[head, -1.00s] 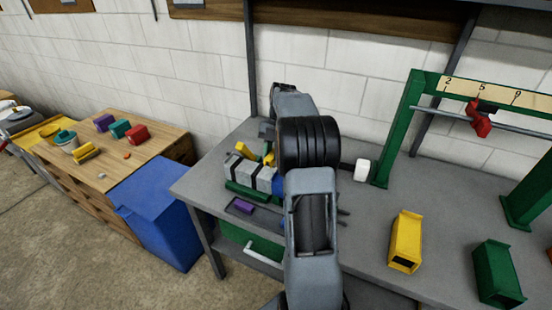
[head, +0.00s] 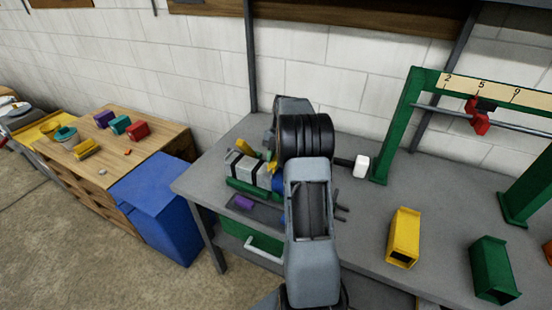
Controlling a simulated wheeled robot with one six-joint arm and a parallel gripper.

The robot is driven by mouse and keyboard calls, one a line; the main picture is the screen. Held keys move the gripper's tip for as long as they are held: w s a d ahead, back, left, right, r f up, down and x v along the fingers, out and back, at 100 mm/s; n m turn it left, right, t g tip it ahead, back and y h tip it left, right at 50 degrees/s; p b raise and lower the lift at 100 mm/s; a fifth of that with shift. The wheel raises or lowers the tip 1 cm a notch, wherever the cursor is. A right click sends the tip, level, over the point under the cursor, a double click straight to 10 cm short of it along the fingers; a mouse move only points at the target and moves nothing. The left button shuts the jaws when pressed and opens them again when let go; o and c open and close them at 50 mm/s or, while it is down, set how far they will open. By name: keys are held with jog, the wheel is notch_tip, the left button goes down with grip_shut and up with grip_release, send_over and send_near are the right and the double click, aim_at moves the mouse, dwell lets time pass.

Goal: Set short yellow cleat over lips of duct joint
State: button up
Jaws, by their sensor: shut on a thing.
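The duct joint (head: 242,167) is a grey boxy duct with black bands, lying in a green cradle (head: 241,185) at the left of the grey bench. A yellow piece (head: 243,147) shows just behind it. I cannot tell whether this is the short cleat, or whether it touches the lips. The right end of the duct, beside a blue part (head: 278,183), is partly covered by my arm. My gripper is hidden behind my arm, so its jaws and anything in them do not show.
A dark tray with a purple piece (head: 243,202) lies in front of the cradle. A white-ended object (head: 361,167) is right of my arm. Yellow (head: 403,237) and green (head: 492,268) bins and a green gauge frame (head: 397,130) stand further right. A blue bin (head: 150,205) is left of the bench.

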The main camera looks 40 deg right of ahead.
jog(key=shift+f+b, duration=0.35)
jog(key=shift+f, duration=0.3)
jog(key=o, duration=0.9)
jog(key=shift+o, duration=0.2)
jog(key=shift+r, duration=0.1)
